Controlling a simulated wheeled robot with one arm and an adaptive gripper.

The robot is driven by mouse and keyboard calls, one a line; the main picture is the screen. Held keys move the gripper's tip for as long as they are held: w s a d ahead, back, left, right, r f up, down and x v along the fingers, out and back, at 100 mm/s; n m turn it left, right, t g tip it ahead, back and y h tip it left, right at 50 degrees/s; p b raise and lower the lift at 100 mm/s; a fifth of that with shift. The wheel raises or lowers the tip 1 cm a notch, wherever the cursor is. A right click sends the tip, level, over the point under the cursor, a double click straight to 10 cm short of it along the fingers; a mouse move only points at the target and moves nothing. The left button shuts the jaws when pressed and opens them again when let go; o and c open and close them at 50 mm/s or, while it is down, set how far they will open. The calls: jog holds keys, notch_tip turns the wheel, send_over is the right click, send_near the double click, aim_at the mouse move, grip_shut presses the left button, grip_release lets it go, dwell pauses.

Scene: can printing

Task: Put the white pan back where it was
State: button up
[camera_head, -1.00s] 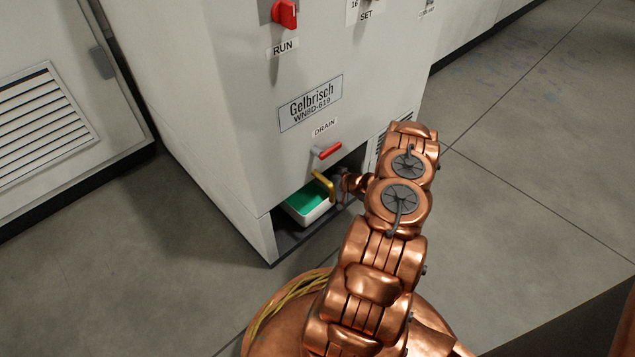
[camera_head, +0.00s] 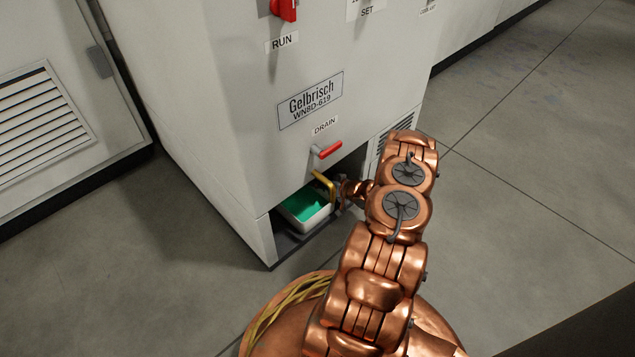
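The white pan (camera_head: 317,221) holds green liquid (camera_head: 303,205) and sits in the opening at the bottom of the grey machine, below the DRAIN label. Its front white wall shows and its back is hidden inside the opening. My gripper (camera_head: 338,190) is at the pan's right side, by the yellow piece (camera_head: 324,182) at the opening. My wrist and arm hide part of the gripper. I cannot tell whether its fingers are open or shut, or whether they touch the pan.
The grey machine (camera_head: 240,130) has a red drain handle (camera_head: 327,150) just above the opening and a red RUN knob (camera_head: 284,9) higher up. A vented cabinet (camera_head: 45,125) stands at the left. The floor (camera_head: 520,190) at the right is clear.

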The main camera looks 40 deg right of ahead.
jog(key=p+v, duration=0.4)
jog(key=v, duration=0.8)
jog(key=shift+s, duration=0.1)
dwell(0.4)
